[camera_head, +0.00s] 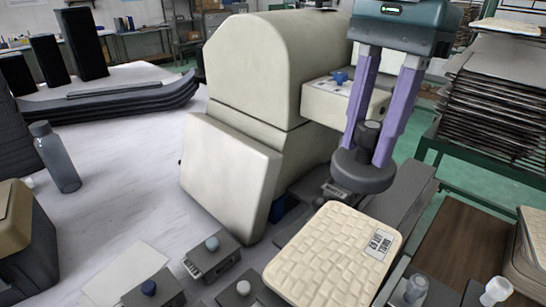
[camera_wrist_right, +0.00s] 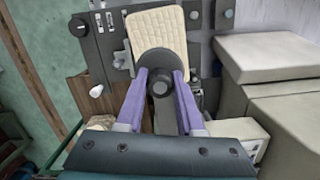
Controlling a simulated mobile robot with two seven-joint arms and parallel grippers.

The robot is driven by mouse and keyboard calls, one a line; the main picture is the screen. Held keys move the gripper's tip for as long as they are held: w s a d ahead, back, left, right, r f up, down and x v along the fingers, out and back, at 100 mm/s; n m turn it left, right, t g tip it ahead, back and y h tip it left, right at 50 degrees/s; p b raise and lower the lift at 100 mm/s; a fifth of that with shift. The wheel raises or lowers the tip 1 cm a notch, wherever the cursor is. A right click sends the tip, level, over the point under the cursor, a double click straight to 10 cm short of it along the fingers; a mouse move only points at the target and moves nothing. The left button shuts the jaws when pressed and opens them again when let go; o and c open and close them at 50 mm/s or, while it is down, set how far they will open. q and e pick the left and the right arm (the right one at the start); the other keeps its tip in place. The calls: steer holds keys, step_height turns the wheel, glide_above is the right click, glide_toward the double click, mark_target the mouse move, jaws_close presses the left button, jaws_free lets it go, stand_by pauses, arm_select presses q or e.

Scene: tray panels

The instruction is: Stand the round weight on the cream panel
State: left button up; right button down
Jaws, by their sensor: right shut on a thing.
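The round weight (camera_head: 361,172) is a dark grey disc with a knob on top. My right gripper (camera_head: 372,140) has purple fingers closed on the knob and holds the weight upright. The weight also shows between the fingers in the right wrist view (camera_wrist_right: 160,105). The cream panel (camera_head: 325,262) has a woven texture and a printed label, and lies at the lower middle of the head view. It also shows in the wrist view (camera_wrist_right: 158,28), partly hidden by the weight. The weight appears above the panel's far edge; I cannot tell the exact gap. My left gripper is not in view.
A large cream machine (camera_head: 262,70) stands just left of the weight, with a tilted cream block (camera_head: 230,172) against it. Dark fixtures with knobs (camera_head: 212,258) surround the panel. A rack of dark trays (camera_head: 495,105) is at the right. A bottle (camera_head: 55,158) stands at the left.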

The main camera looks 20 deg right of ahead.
step_height(320, 180, down, 10)
steer(key=shift+f+b, duration=0.1)
steer(key=shift+b, duration=0.35)
step_height(320, 180, down, 4)
steer(key=shift+f+b, duration=0.1)
steer(key=shift+b, duration=0.25)
steer(key=c, duration=0.5)
jaws_free()
steer(key=shift+f, duration=0.1)
steer(key=shift+c, duration=0.2)
